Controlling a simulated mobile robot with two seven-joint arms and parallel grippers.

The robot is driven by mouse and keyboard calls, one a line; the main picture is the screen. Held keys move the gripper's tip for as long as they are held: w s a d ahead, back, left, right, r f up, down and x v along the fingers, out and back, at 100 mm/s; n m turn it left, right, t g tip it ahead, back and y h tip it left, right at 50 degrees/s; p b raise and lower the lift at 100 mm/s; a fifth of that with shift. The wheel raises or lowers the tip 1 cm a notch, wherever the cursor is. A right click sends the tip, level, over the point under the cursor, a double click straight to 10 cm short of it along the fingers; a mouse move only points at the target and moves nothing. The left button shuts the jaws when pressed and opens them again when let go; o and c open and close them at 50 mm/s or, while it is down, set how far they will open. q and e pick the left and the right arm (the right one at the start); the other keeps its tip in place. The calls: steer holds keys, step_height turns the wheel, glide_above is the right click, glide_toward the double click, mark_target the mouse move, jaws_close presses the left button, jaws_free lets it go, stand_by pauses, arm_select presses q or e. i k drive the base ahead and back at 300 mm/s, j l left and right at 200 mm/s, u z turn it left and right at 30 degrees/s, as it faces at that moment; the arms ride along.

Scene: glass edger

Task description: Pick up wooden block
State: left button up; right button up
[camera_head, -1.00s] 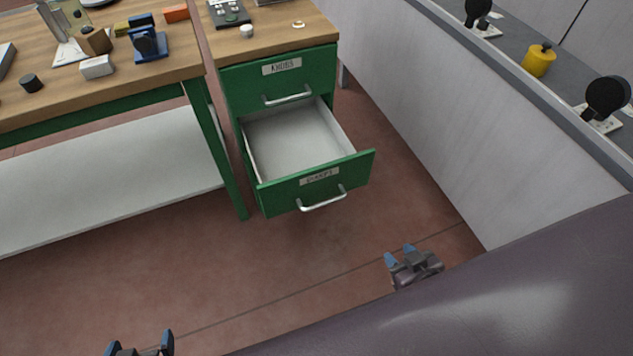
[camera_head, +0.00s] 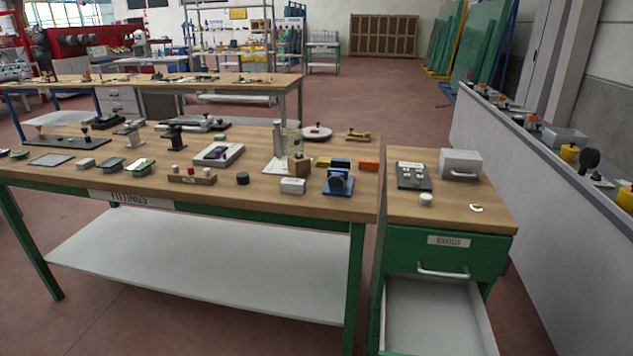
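A small wooden block (camera_head: 299,165) stands on the workbench (camera_head: 330,206), near its right end. It is behind a white box (camera_head: 292,186) and left of a blue fixture (camera_head: 339,181). A dark piece seems to be on or against its top, too small to make out. A long low wooden piece (camera_head: 192,178) with small knobs lies further left on the same bench. Neither of my grippers is in this view.
A green cabinet (camera_head: 405,243) stands right of the bench, its lower drawer (camera_head: 430,315) open and empty where visible. A grey box (camera_head: 460,164) sits on the cabinet. A long grey counter wall (camera_head: 510,170) runs along the right. Several small parts crowd the benchtop.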

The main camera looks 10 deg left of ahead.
mark_target(299, 165)
steer(key=i+j+u, duration=0.1)
steer(key=j, duration=0.35)
steer(key=i+j+u, duration=0.1)
steer(key=i+j, duration=0.25)
steer(key=i+j+u, duration=0.1)
steer(key=i+j, duration=0.15)
steer(key=j, duration=0.25)
